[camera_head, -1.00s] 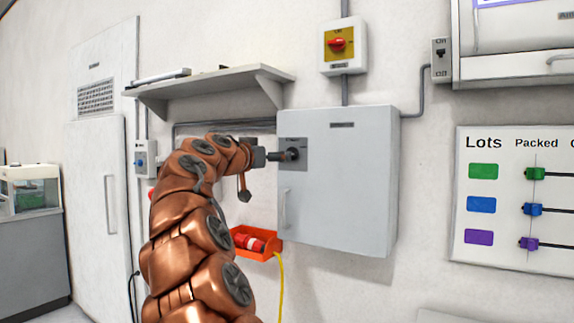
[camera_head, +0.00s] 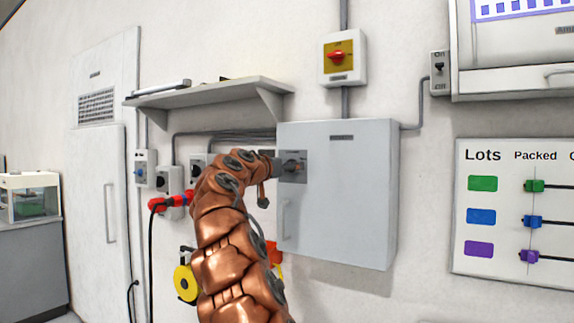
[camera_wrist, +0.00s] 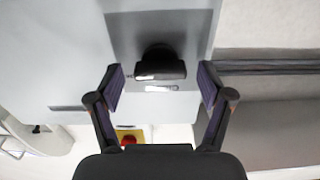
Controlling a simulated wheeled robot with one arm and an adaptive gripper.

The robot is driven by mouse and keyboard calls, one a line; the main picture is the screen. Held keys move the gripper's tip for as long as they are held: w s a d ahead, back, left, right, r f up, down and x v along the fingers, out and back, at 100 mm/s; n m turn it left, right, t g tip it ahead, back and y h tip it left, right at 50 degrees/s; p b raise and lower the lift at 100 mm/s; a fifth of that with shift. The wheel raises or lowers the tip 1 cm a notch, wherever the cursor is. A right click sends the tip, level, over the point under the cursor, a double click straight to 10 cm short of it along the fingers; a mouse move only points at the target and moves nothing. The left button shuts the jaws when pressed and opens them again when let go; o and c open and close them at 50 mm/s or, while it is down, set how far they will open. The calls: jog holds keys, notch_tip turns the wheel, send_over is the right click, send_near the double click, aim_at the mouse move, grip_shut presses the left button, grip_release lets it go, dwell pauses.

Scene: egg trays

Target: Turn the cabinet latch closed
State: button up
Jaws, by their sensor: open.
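The grey cabinet (camera_head: 345,200) hangs on the wall with its door shut against the body. Its dark latch knob (camera_head: 293,166) sits on a darker grey plate at the door's upper left. In the wrist view, which is upside down, the black latch (camera_wrist: 160,66) stands out from the grey plate (camera_wrist: 125,33), with a small pale marking on the plate. My gripper (camera_wrist: 160,86) is open, its two dark fingers on either side of the latch with a gap on each side. In the head view my gripper (camera_head: 280,166) is small and partly merged with the latch.
A vertical door handle (camera_head: 286,218) is below the latch. A shelf (camera_head: 215,92) juts out at upper left. Sockets (camera_head: 170,182) with a red plug are left of my arm. The lots board (camera_head: 510,205) is at right.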

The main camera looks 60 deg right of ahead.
jog(key=shift+d, duration=0.3)
jog(key=c, duration=1.2)
jog(key=shift+o, duration=0.2)
